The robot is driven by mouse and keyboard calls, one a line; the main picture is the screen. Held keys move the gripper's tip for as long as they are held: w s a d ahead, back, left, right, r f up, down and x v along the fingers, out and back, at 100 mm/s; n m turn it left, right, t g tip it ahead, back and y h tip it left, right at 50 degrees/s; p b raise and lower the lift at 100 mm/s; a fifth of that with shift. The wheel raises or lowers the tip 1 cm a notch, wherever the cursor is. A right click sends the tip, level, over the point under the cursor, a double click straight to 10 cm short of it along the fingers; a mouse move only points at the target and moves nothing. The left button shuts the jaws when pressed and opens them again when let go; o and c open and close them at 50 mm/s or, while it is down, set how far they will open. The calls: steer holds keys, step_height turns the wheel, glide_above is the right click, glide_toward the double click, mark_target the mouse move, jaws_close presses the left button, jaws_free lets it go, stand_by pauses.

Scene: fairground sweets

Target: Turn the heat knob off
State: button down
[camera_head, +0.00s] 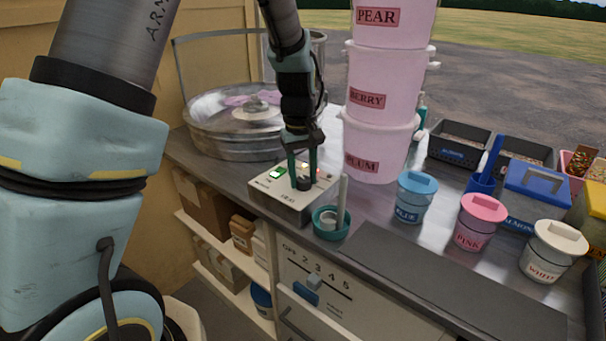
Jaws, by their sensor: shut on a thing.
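The heat knob (304,184) is a small dark round knob on top of a cream control box (285,204). My gripper (303,175) points down over the box, with its green fingers around the knob and shut on it. The fingers hide part of the knob, and I cannot read its setting. A lit green switch (277,173) is on the box's top, left of my gripper. Small lights glow near the fingers, one of them reddish.
A metal floss pan (215,140) stands behind the box at left. A teal cup (328,233) with a pale stick stands close to its right front. Stacked pink tubs (385,90) rise behind at right. Blue, pink and white lidded pots (476,238) stand farther right.

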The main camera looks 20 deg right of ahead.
mark_target(301, 180)
stand_by(0.3)
steer(key=shift+c, duration=1.9)
jaws_free()
steer(key=shift+r, duration=0.1)
step_height(301, 180, up, 10)
steer(key=b, duration=0.1)
steer(key=shift+a+r+b, duration=0.25)
steer(key=shift+b, duration=0.1)
steer(key=s+a+f, duration=0.1)
steer(key=a+f, duration=0.1)
steer(key=a, duration=0.8)
steer(key=s+a+f+t, duration=0.1)
steer(key=a+f, duration=0.1)
steer(key=a, duration=0.7)
steer(key=s+a+f, duration=0.2)
steer(key=a+f, duration=0.1)
steer(key=a, duration=0.7)
steer(key=shift+a+t, duration=0.3)
steer(key=shift+a, duration=0.05)
